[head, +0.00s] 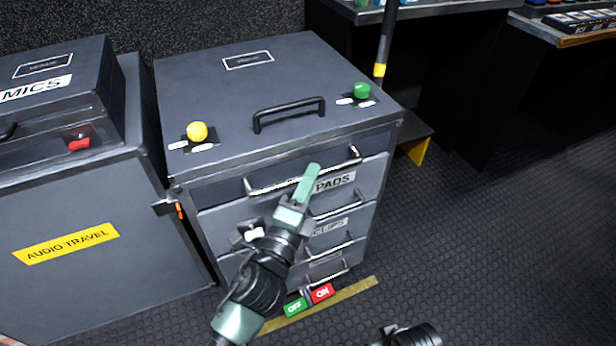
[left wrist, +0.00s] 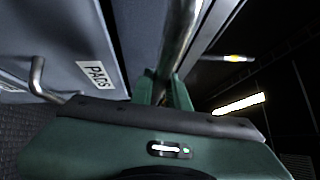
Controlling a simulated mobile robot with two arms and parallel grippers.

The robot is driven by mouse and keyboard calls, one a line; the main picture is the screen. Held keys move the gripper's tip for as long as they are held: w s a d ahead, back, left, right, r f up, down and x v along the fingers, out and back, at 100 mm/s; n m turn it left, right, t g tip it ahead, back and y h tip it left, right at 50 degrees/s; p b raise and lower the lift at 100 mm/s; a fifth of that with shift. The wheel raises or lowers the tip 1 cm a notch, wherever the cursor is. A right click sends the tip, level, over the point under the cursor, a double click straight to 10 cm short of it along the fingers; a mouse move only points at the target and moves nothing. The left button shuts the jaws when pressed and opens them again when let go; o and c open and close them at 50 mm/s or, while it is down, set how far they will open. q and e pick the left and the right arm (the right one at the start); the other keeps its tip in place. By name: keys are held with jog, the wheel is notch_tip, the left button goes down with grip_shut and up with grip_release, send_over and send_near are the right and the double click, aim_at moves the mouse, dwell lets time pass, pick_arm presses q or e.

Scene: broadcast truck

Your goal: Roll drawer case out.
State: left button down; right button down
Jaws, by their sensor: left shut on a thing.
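The drawer case (head: 220,85) is a grey cabinet with several drawers, labelled PADS and CLIPS where readable. A long metal bar handle (head: 270,187) runs across its upper front. My left gripper (head: 308,176) is shut on this bar near its middle, above the PADS label. In the left wrist view the bar (left wrist: 182,35) runs between the fingers. A green OFF pedal (head: 295,307) and a red ON pedal (head: 322,293) sit at the foot of the case. My left arm hides part of the lower drawers.
A grey AUDIO TRAVEL case (head: 150,255) stands close at the left with a MICS case (head: 75,110) on it. A yellow floor strip (head: 345,296) lies before the drawer case. A yellow-banded pole (head: 382,55) stands behind it. The dark floor (head: 480,240) at right is clear.

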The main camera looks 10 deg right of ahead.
pick_arm(q)
jog(key=c, duration=1.4)
grip_release()
jog(key=shift+d+r, duration=0.2)
jog(key=shift+d, duration=0.1)
jog(key=shift+o, duration=0.2)
jog(key=shift+a, duration=0.1)
jog(key=v, duration=0.8)
pick_arm(e)
jog(key=shift+w+r, duration=0.1)
jog(key=shift+r, duration=0.6)
pick_arm(q)
jog(key=shift+w+f, duration=0.1)
pick_arm(e)
jog(key=shift+d+f, duration=0.15)
jog(key=shift+f, duration=0.05)
